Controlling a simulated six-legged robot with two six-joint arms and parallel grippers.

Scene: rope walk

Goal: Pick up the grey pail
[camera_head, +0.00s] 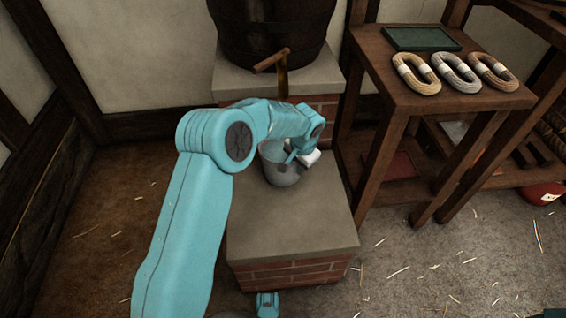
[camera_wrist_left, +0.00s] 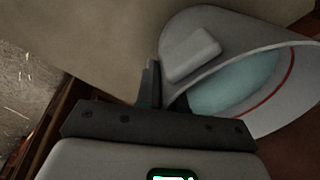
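The grey pail (camera_head: 284,176) stands upright on the stone-topped brick step below the barrel. Its inside looks pale blue. In the left wrist view the pail (camera_wrist_left: 185,28) fills the upper right, with a red line inside its rim and a pale block on its side. My left gripper (camera_head: 296,156) is at the pail's rim, on its right side. In the wrist view its dark fingers (camera_wrist_left: 160,88) sit close together beside the rim. The contact is partly hidden, so I cannot tell whether they grip it.
A dark barrel (camera_head: 272,28) with a wooden tap (camera_head: 273,60) stands behind the pail. A wooden shelf table (camera_head: 395,88) with three rope coils (camera_head: 457,73) and a green tray (camera_head: 421,38) is close on the right. The front of the stone slab (camera_head: 295,225) is clear.

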